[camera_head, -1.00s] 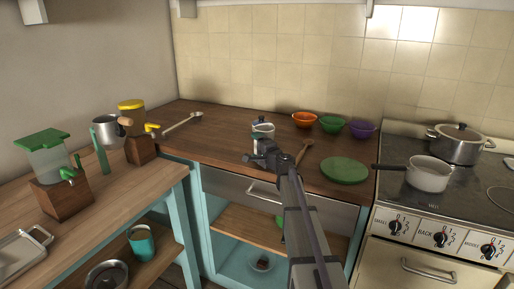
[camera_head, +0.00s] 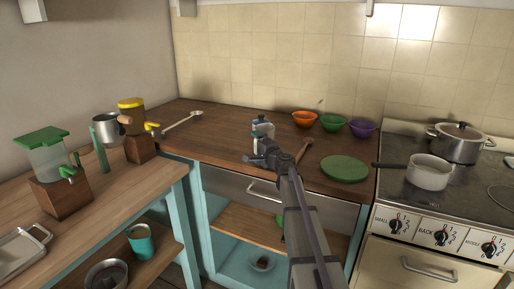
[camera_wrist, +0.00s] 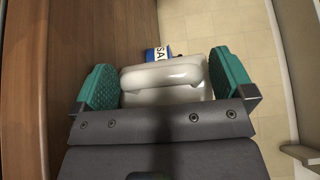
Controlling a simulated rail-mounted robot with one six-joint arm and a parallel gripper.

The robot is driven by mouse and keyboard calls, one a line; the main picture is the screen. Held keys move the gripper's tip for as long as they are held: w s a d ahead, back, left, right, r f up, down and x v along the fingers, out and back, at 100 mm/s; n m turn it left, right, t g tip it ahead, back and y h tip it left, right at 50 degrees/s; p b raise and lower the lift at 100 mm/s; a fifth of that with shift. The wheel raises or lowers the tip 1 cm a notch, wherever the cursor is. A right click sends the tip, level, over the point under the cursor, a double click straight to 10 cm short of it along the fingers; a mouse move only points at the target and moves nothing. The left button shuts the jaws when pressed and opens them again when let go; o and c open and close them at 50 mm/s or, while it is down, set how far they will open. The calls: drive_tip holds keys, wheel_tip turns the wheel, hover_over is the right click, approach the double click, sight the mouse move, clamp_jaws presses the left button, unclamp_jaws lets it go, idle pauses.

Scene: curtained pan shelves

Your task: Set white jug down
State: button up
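The white jug (camera_wrist: 165,80) is between the two teal finger pads of my gripper (camera_wrist: 164,86) in the wrist view, with the pads against its sides. In the head view my gripper (camera_head: 262,152) is low over the back counter, and the jug (camera_head: 258,143) is small and partly hidden by it. The jug looks upright. I cannot tell whether its base touches the counter.
A blue and white container (camera_wrist: 157,54) marked "SA" is close behind the jug. The wooden counter (camera_head: 225,135) is clear to the left, apart from a ladle (camera_head: 184,121). A wooden spoon (camera_head: 303,150), green plate (camera_head: 344,169) and coloured bowls (camera_head: 332,122) are to the right.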

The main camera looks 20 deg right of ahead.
drive_tip(key=s+d, duration=0.2)
drive_tip(key=s, duration=0.8)
drive_tip(key=shift+s, duration=0.35)
clamp_jaws()
idle(0.7)
drive_tip(key=shift+s, duration=0.1)
idle(0.4)
drive_tip(key=s+d, duration=0.2)
drive_tip(key=s, duration=0.9)
drive_tip(key=shift+s, duration=0.3)
idle(0.4)
drive_tip(key=shift+a, duration=0.1)
